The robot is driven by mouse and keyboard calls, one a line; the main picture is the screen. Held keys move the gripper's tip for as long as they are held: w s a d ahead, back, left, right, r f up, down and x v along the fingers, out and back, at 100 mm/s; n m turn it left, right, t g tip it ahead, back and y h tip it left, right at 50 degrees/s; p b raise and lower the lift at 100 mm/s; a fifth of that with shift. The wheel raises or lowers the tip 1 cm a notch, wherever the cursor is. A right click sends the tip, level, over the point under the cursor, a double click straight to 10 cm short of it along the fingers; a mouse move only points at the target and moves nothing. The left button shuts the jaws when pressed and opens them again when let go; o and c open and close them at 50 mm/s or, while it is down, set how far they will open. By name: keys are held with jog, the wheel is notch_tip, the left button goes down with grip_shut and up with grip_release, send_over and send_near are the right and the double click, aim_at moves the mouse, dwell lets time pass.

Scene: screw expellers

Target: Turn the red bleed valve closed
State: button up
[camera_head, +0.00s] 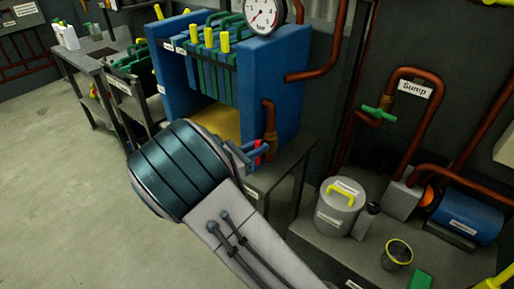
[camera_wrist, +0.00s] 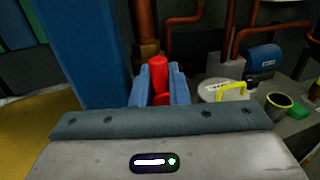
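The red bleed valve (camera_wrist: 158,74) stands straight ahead of my gripper in the wrist view, in front of a brown pipe. My gripper (camera_wrist: 159,90) has its two blue fingers on either side of the valve's red handle. The handle fills nearly all of the narrow gap, and the fingers look shut on it. In the head view the valve (camera_head: 258,159) shows as a small red piece between the blue fingertips (camera_head: 256,153), at the lower right of the blue press. My wrist hides part of the area around it.
The blue filter press (camera_head: 270,75) with yellow-handled green plates rises beside my wrist. A pressure gauge (camera_head: 265,14) sits above it. To the right are a grey lidded pot (camera_head: 337,212), a blue motor (camera_head: 468,216) and brown pipes (camera_head: 424,122). Open floor (camera_head: 60,190) lies left.

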grip_shut()
